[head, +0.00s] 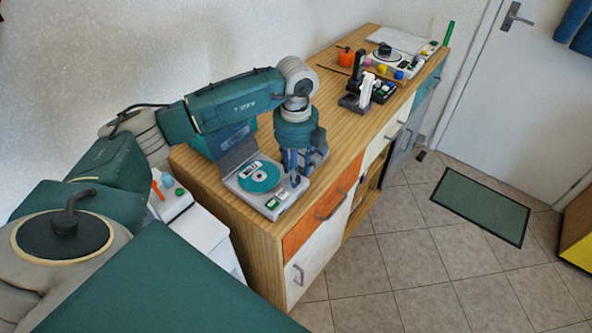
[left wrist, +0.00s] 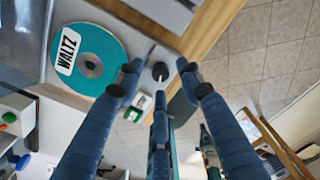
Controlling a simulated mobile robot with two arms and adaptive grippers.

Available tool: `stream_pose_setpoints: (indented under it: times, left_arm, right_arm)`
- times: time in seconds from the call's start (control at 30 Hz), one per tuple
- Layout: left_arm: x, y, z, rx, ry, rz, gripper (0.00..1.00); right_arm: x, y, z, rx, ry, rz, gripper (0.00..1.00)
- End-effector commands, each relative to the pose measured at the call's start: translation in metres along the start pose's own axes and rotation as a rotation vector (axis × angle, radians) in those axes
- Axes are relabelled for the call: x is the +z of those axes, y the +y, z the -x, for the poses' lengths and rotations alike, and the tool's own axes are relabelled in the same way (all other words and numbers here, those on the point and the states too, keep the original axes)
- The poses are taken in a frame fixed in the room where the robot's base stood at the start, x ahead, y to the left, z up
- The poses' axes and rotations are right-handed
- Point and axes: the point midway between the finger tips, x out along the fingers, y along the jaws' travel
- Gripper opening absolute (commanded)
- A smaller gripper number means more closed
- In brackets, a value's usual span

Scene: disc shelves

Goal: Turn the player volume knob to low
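The player (head: 268,205) sits on the near end of the wooden cabinet top with its lid (head: 236,148) raised. A teal disc (head: 259,177) lies in it; its label reads WALTZ in the left wrist view (left wrist: 100,62). A small dark knob (left wrist: 160,70) is at the player's edge, beside a green button (left wrist: 136,112). My left gripper (head: 293,168) points down over the player's right part. In the left wrist view its fingers (left wrist: 160,82) are spread around the knob with gaps, not visibly touching it. My right gripper is not in view.
The cabinet top (head: 330,95) is clear behind the player. Farther back stand a black and white device (head: 358,90), an orange cup (head: 345,57) and another machine (head: 390,60). A white unit (head: 205,232) stands left of the cabinet. Tiled floor lies right.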

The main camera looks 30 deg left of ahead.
Motion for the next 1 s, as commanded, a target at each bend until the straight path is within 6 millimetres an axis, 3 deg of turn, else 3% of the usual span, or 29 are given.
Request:
stream_pose_setpoints:
  times: [0.13, 0.27, 0.47, 0.6, 0.67, 0.83, 1.0]
  left_arm:
    - [-0.001, 0.0, -0.012, 0.001, 0.001, -0.001, 0.37]
    - [0.0, 0.0, -0.016, 0.0, 0.0, -0.001, 0.37]
    - [0.0, 0.0, -0.016, 0.0, 0.0, -0.001, 0.37]
    - [0.0, 0.0, -0.016, 0.0, 0.0, -0.001, 0.09]
    - [0.0, 0.0, -0.016, 0.0, 0.0, -0.001, 0.0]
    - [0.0, 0.0, -0.017, -0.001, 0.0, -0.015, 0.0]
    - [0.0, -0.001, -0.019, -0.002, -0.001, -0.147, 0.0]
  right_arm:
    - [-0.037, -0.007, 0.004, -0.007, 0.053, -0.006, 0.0]
    - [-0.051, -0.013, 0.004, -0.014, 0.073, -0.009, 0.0]
    - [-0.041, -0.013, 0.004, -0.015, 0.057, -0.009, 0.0]
    - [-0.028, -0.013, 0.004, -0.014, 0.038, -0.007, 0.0]
    - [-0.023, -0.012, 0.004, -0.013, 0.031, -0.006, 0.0]
    - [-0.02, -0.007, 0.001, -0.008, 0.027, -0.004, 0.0]
    - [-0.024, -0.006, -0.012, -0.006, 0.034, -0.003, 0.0]
